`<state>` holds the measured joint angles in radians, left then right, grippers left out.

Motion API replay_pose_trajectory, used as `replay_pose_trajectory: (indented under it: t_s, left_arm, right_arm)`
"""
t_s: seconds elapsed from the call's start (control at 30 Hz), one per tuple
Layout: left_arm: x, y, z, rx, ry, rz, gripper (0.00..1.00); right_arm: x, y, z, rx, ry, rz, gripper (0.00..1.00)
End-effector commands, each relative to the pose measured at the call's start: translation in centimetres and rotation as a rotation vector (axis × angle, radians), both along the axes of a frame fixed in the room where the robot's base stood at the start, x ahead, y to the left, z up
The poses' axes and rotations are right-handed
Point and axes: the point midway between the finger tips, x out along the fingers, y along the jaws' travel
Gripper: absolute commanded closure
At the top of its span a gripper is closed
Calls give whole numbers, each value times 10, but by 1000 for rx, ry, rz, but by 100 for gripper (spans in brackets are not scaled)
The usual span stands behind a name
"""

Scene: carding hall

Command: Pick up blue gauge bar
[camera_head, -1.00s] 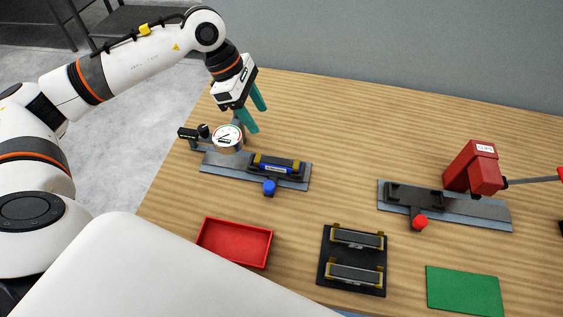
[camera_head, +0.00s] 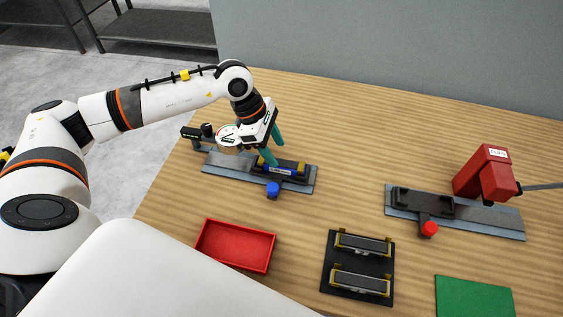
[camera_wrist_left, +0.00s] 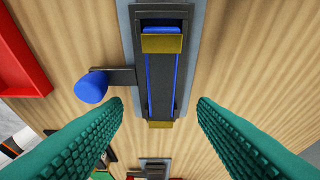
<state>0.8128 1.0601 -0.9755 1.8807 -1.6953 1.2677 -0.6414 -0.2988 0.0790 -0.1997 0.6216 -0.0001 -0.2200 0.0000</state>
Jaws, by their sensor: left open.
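The blue gauge bar (camera_head: 281,171) lies in a dark cradle on a grey metal plate (camera_head: 222,166), beside a blue knob (camera_head: 273,189). It has brass-coloured ends and a pale label. My left gripper (camera_head: 271,150) is open just above and behind the bar, partly covering its left end. In the left wrist view the bar (camera_wrist_left: 161,85) runs lengthwise between the two green fingers (camera_wrist_left: 160,108), with a gap on each side. Whether the fingertips reach down to the bar's height I cannot tell. My right gripper is not in view.
A round dial gauge (camera_head: 229,147) stands close left of the left gripper. A red tray (camera_head: 236,245), a black rack (camera_head: 326,275) with two grey bars, and a green mat (camera_head: 474,297) lie in front. A second plate (camera_head: 490,218) with a red knob and red box (camera_head: 484,174) is right.

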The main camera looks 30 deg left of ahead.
Motion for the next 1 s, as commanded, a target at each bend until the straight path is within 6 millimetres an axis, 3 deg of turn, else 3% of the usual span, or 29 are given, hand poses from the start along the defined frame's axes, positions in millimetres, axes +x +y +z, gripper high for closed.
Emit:
replay_pose_trajectory:
  t_s: [0.3, 0.6, 0.93, 1.0]
  left_arm:
    - [4, -11, -41, -2, 4, -1, 47]
    - [5, -12, -48, 1, 2, 1, 47]
    - [5, -12, -47, 0, 1, 1, 100]
    - [5, -12, -47, -1, 0, 0, 100]
  right_arm:
    - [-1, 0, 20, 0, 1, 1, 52]
    - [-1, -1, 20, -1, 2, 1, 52]
    - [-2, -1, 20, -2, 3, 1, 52]
    - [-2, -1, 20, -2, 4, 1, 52]
